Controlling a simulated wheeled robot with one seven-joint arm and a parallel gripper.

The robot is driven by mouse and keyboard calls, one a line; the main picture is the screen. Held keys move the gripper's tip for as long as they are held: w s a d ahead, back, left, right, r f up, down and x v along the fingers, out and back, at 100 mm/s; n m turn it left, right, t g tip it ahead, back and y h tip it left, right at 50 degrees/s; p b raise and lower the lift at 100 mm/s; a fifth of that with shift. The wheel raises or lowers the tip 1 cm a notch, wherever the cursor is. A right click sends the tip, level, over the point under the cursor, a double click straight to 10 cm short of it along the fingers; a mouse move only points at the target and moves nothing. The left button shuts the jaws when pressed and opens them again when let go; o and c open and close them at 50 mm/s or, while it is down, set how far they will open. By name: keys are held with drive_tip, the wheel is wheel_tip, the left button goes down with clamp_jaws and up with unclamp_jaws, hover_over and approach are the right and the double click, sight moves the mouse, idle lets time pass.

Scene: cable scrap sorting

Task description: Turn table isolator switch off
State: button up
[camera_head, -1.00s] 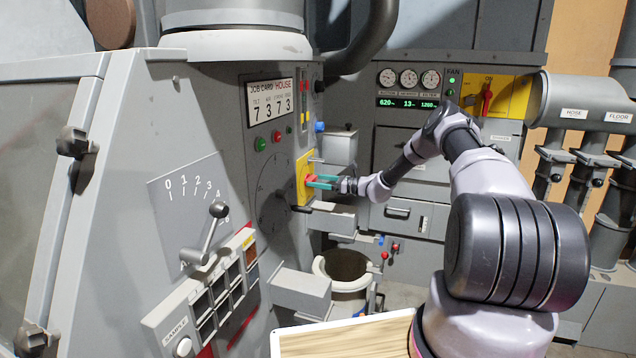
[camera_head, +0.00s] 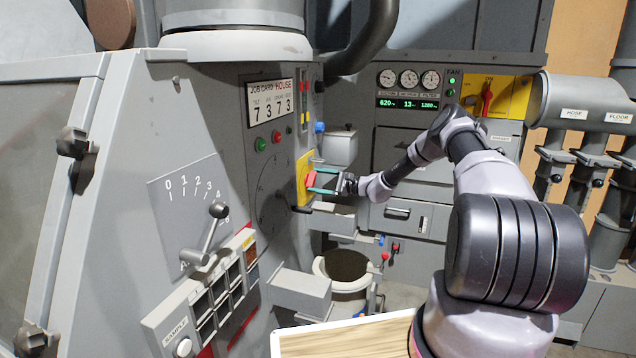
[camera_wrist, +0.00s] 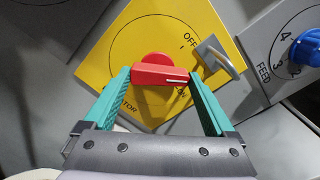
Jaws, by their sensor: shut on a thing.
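The table isolator is a yellow plate (camera_wrist: 130,48) on the grey cabinet, with a red rotary handle (camera_wrist: 160,74) at its middle. The handle's white line points right in the wrist view, close to the partly hidden ON mark; the OFF mark (camera_wrist: 190,42) is above it. My gripper (camera_wrist: 159,76) has its teal fingers on both ends of the red handle, shut on it. In the head view the yellow plate (camera_head: 303,166) is seen edge-on, and my gripper (camera_head: 314,180) reaches it from the right.
A grey metal hasp (camera_wrist: 218,60) stands out beside OFF, close to the right finger. The blue FEED knob (camera_wrist: 306,48) is at the right. Another red handle on yellow, the fan switch (camera_head: 486,97), is on the back wall. Grey ledges (camera_head: 335,222) stick out below my gripper.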

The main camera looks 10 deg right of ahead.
drive_tip(key=n, duration=0.9)
drive_tip(key=shift+s, duration=0.15)
drive_tip(key=shift+n, duration=0.4)
drive_tip(key=o, duration=1.1)
drive_tip(key=shift+c, duration=0.2)
drive_tip(key=v, duration=1.1)
drive_tip(key=shift+a, duration=0.1)
